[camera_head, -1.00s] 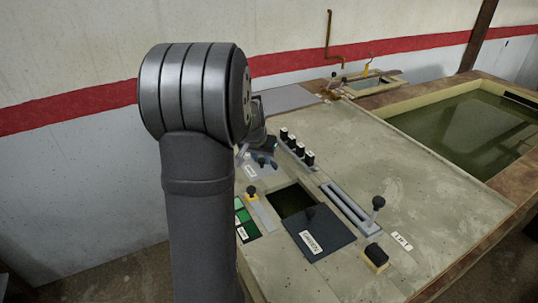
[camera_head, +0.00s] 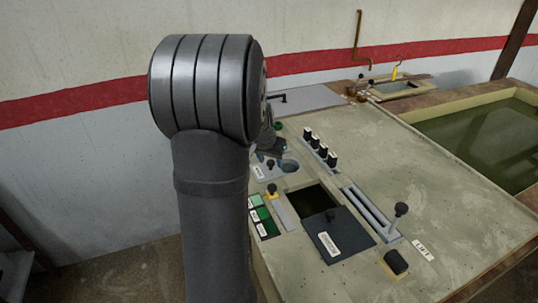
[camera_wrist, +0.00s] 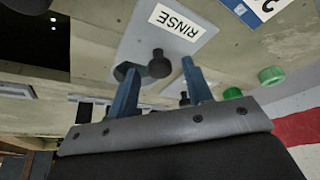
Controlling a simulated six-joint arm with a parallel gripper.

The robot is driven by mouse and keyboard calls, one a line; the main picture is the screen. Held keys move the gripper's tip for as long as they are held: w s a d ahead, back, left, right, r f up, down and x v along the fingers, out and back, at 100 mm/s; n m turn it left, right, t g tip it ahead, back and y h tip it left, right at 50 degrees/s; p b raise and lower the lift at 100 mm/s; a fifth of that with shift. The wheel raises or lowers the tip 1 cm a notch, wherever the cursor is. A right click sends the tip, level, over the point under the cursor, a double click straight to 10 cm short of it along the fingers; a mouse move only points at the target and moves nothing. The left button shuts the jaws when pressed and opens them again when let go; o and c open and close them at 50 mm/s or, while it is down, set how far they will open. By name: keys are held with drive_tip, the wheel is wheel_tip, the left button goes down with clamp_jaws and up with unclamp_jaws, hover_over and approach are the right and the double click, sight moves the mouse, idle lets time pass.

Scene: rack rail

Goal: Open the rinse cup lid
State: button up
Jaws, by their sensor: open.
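The rinse station is a light grey plate (camera_wrist: 143,38) with a white RINSE label (camera_wrist: 177,28), upside down in the wrist view. A round black knob (camera_wrist: 159,66) stands on it beside a dark opening (camera_wrist: 125,71). My gripper (camera_wrist: 160,63) is open, with its two blue fingers apart and the knob showing between their tips. I cannot tell whether a finger touches it. In the head view my gripper (camera_head: 270,143) is partly hidden behind my arm, just above the rinse plate (camera_head: 264,172) and its knob (camera_head: 270,163).
Several black-capped switches (camera_head: 320,149) stand right of the gripper. A black hatch lid (camera_head: 345,240) lies beside a dark square opening (camera_head: 312,200). A slotted lever (camera_head: 400,210) is farther right. Green buttons (camera_wrist: 271,76) show in the wrist view. A liquid-filled tank (camera_head: 490,140) is at right.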

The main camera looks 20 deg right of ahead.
drive_tip(key=v, duration=1.7)
drive_tip(key=shift+r, duration=0.2)
drive_tip(key=shift+f, duration=0.1)
drive_tip(key=x, duration=1.7)
drive_tip(key=shift+d+f, duration=0.1)
drive_tip(key=shift+f, duration=0.05)
